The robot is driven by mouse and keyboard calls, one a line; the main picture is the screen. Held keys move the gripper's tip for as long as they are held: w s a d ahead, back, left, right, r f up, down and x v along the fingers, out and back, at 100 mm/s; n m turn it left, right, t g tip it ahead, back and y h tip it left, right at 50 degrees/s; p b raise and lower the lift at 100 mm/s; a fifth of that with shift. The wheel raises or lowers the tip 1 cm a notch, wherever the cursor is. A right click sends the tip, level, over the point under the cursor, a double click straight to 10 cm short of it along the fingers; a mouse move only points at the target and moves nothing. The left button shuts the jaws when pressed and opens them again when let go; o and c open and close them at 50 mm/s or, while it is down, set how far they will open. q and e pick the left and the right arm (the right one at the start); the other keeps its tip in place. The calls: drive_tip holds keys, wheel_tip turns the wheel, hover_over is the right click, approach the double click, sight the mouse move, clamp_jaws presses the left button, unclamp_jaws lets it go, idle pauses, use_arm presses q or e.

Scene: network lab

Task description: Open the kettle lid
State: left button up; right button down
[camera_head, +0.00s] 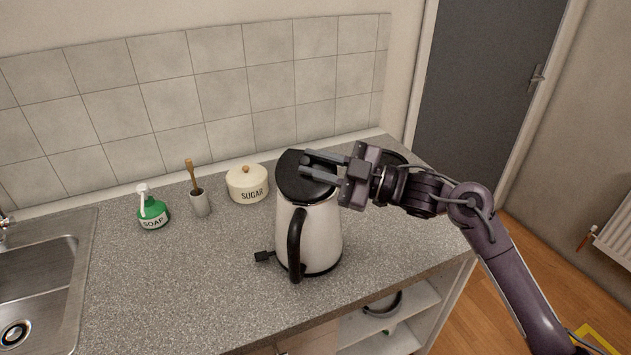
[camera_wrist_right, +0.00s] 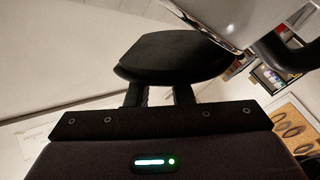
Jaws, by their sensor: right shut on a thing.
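A white kettle (camera_head: 319,235) with a black handle (camera_head: 295,245) and a black base stands upright on the counter. Its black lid (camera_head: 302,190) is at the top. My right gripper (camera_head: 306,166) reaches in from the right, with its fingers over the lid, shut on it. In the right wrist view the dark lid (camera_wrist_right: 170,58) is at the fingertips, hiding them, and the shiny kettle body (camera_wrist_right: 225,20) is at the upper right. I cannot tell how far the lid is raised. My left gripper is not in view.
A sugar pot (camera_head: 247,185), a cup with a brush (camera_head: 199,203) and a green soap bottle (camera_head: 153,214) stand left of the kettle. A sink (camera_head: 40,270) is at far left. A tiled wall (camera_head: 220,90) is behind. The counter (camera_head: 190,290) is clear in front.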

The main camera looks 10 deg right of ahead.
sight(314, 196)
drive_tip(key=s+n+b, duration=0.1)
drive_tip(key=n+b, duration=0.1)
drive_tip(key=s+n+b, duration=0.1)
drive_tip(key=b, duration=0.1)
drive_tip(key=s+a+n+y+b, duration=0.1)
drive_tip(key=n+b, duration=0.1)
drive_tip(key=shift+r+n+g, duration=0.3)
drive_tip(key=shift+r+g, duration=0.05)
drive_tip(key=shift+g, duration=0.05)
drive_tip(key=shift+s+a+r+n+g+b, duration=0.15)
drive_tip(key=shift+s+n+b, duration=0.15)
drive_tip(key=shift+n+b, duration=0.3)
drive_tip(key=shift+s+r+n+g+b, duration=0.15)
drive_tip(key=shift+s+n+b, duration=0.1)
drive_tip(key=shift+n+b, duration=0.35)
drive_tip(key=c, duration=1.3)
unclamp_jaws()
drive_tip(key=b+v, duration=0.2)
drive_tip(key=v, duration=0.6)
drive_tip(key=shift+f, duration=0.1)
